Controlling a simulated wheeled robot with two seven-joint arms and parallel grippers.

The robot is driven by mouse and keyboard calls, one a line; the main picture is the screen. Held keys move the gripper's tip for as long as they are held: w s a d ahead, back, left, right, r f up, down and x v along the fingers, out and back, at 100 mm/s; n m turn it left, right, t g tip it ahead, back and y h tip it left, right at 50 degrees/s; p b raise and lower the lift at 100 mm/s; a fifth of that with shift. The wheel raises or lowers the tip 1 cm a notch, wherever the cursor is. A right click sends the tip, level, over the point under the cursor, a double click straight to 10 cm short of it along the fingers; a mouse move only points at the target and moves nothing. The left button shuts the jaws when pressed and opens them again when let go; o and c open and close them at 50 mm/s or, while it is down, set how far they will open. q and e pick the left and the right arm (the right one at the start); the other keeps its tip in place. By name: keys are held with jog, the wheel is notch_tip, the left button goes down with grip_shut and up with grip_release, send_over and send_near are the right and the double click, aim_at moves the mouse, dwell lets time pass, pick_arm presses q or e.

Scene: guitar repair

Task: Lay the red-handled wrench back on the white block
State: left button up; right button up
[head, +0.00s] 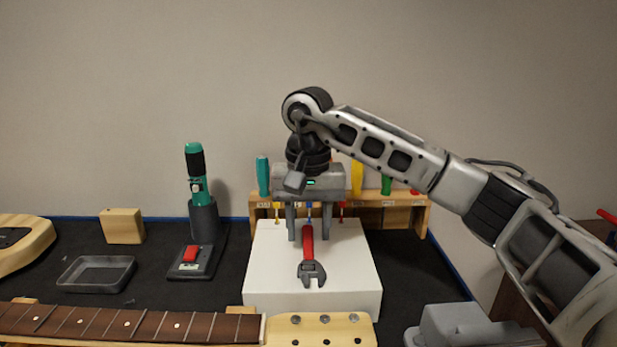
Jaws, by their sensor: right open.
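The red-handled wrench (311,262) lies on top of the white block (265,270), its grey jaw end toward me and its red handle pointing away. My right gripper (309,236) points down over the far part of the block, with its two fingers apart on either side of the handle's far end. The fingers do not appear to press on the handle. Whether the fingertips touch the block cannot be told. My left gripper does not show.
A wooden rack (400,215) with several screwdrivers stands behind the block. A guitar neck (130,323) and headstock (320,330) lie in front. To the left are a grey tray (96,274), a red-switched device (192,260), a teal tool in a holder (203,218) and a wooden block (122,226).

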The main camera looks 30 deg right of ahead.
pick_arm(q)
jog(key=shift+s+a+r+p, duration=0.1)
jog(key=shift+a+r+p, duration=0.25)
jog(key=shift+p, duration=0.9)
pick_arm(e)
notch_tip(320, 180, up, 14)
jog(key=shift+f, duration=0.15)
pick_arm(q)
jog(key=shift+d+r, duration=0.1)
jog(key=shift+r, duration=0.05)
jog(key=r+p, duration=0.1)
jog(key=p, duration=0.2)
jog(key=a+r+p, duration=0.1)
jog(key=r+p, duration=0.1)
jog(key=p, duration=0.2)
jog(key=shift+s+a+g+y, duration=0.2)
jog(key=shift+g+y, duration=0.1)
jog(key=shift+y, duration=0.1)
pick_arm(e)
notch_tip(320, 180, up, 6)
jog(key=shift+f, duration=0.1)
